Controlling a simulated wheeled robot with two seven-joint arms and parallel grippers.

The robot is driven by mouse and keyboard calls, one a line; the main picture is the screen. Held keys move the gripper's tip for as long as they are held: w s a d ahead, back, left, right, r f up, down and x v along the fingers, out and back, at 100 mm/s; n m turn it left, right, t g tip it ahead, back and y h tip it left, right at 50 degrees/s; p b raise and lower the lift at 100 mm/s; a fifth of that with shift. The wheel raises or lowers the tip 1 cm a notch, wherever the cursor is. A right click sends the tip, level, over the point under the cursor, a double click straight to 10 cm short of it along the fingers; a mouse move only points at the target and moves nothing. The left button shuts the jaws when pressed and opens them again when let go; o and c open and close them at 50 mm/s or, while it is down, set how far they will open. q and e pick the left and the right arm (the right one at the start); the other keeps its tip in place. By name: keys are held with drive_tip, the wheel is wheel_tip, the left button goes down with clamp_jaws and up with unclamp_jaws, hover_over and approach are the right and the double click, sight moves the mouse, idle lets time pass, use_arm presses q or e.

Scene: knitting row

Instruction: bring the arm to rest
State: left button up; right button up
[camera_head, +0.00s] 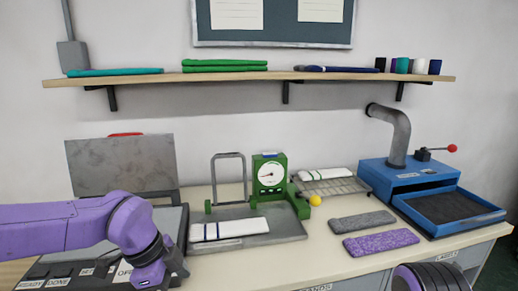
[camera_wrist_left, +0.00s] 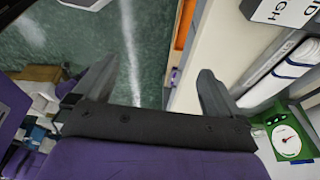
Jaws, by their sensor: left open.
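My left arm (camera_head: 70,228), purple, comes in from the left in the head view and bends down over the front left of the workbench; its fingertips are not clear there. In the left wrist view my left gripper (camera_wrist_left: 155,92) is open, with two dark fingers spread wide and nothing between them. Below the fingers is a green floor beside the bench. My right gripper is not seen; a purple and dark ribbed part, which looks like my right arm (camera_head: 432,277), shows at the bottom right edge of the head view.
A green gauge (camera_head: 270,173) stands on a grey plate with a folded white striped cloth (camera_head: 229,230). To its right lie a wire rack (camera_head: 335,186), a grey pad (camera_head: 362,222), a purple pad (camera_head: 381,243) and a blue machine (camera_head: 410,181). A shelf (camera_head: 280,76) runs above.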

use_arm(q)
drive_tip(key=s+a+f+m+y, duration=0.3)
drive_tip(key=a+f+m+y, duration=0.15)
drive_tip(key=f+m, duration=0.45)
drive_tip(key=s+a+f+m+y, duration=0.3)
drive_tip(key=a+f+m, duration=0.3)
drive_tip(key=f+m, duration=0.25)
drive_tip(key=s+a+f+m+y, duration=0.3)
drive_tip(key=a+f+m, duration=0.3)
drive_tip(key=f+m, duration=0.35)
drive_tip(key=s+d+f+m+t+h, duration=0.1)
drive_tip(key=s+f+m, duration=0.3)
drive_tip(key=m, duration=0.6)
drive_tip(key=s+d+f+m+t+h, duration=0.1)
drive_tip(key=s+f+m+h, duration=0.1)
drive_tip(key=s+f+m, duration=0.3)
drive_tip(key=s+m, duration=0.4)
drive_tip(key=m, duration=0.2)
drive_tip(key=shift+s+d+h, duration=0.15)
drive_tip(key=shift+d+h, duration=0.2)
drive_tip(key=shift+d, duration=0.05)
